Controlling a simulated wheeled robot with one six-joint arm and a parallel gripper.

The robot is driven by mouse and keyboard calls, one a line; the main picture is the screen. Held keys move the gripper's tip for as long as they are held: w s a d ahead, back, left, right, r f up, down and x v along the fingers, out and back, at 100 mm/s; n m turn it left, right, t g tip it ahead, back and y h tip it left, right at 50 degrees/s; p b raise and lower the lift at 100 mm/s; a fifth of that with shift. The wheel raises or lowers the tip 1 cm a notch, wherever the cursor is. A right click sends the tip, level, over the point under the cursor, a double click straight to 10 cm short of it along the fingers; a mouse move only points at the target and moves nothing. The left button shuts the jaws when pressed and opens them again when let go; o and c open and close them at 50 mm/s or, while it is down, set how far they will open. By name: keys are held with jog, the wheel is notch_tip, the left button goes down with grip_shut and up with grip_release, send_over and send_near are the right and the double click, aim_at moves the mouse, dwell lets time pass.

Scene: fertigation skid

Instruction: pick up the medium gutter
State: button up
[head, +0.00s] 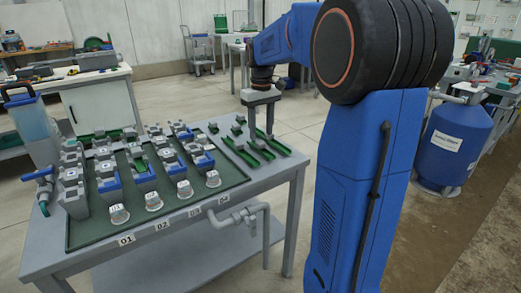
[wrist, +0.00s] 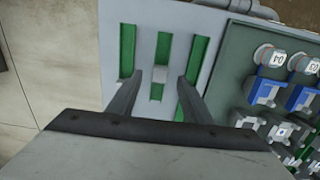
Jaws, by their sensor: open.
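Several green gutters lie side by side on the bare right part of the grey table. In the wrist view there is a left green gutter (wrist: 127,48), a middle one (wrist: 163,46) with a small grey block (wrist: 160,74) across it, and a right one (wrist: 189,62). I cannot tell for sure which is the medium gutter; the middle one lies between my fingers. My gripper (wrist: 157,79) is open and empty, its fingertips on either side of the grey block. In the head view my gripper (head: 260,133) points down above the gutters. My fingers hide parts of the outer gutters.
A dark green tray (head: 226,183) left of the gutters holds several grey and blue fittings and round capped parts. A grey pipe (head: 238,216) runs along the table's front edge. A blue tank (head: 452,145) stands at the right, apart from the table.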

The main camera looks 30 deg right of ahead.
aim_at(261, 142)
jog(key=shift+w+f, duration=0.15)
jog(key=shift+f, duration=1.35)
jog(key=shift+w+f, duration=0.1)
jog(key=shift+f, duration=1.35)
grip_shut()
